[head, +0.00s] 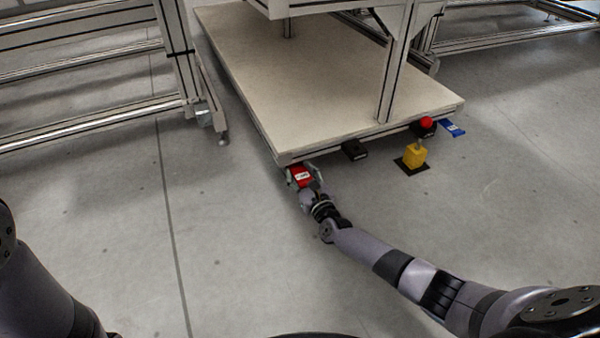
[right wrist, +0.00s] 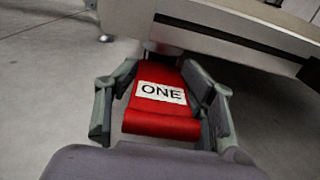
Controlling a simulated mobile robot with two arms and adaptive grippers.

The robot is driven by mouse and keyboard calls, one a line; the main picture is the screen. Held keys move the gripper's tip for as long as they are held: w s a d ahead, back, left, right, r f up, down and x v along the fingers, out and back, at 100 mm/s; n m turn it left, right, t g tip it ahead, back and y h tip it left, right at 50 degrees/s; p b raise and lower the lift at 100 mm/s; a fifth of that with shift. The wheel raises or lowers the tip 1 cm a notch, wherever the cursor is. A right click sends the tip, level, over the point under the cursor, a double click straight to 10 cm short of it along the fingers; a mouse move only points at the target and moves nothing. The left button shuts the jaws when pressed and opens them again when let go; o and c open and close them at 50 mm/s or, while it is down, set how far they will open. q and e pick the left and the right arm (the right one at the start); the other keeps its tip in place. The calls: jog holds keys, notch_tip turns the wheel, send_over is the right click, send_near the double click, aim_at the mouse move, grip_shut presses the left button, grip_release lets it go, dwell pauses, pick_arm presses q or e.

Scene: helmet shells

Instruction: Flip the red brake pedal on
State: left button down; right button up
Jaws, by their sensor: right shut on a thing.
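The red brake pedal (head: 299,176) sticks out from under the near edge of the cart's beige deck (head: 300,90). In the right wrist view the red pedal (right wrist: 160,122) slopes down toward me and bears a white label reading "ONE". My right gripper (head: 304,180) is at the pedal, with one finger on each side of it. In the right wrist view its fingers (right wrist: 160,108) flank the pedal's left and right edges, shut on it. My left gripper is out of view; only part of my left arm shows at the lower left.
A black pedal (head: 354,150) sits under the deck edge to the right. A metal frame (head: 90,105) stands at left. The floor in front is clear.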

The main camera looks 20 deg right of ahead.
jog(key=shift+d, duration=0.1)
grip_shut()
jog(key=shift+d, duration=0.2)
dwell(0.3)
jog(key=shift+w+d, duration=0.1)
jog(key=shift+f+t, duration=0.25)
jog(key=shift+t, duration=1.15)
jog(key=shift+w, duration=0.1)
jog(key=o, duration=1.1)
grip_release()
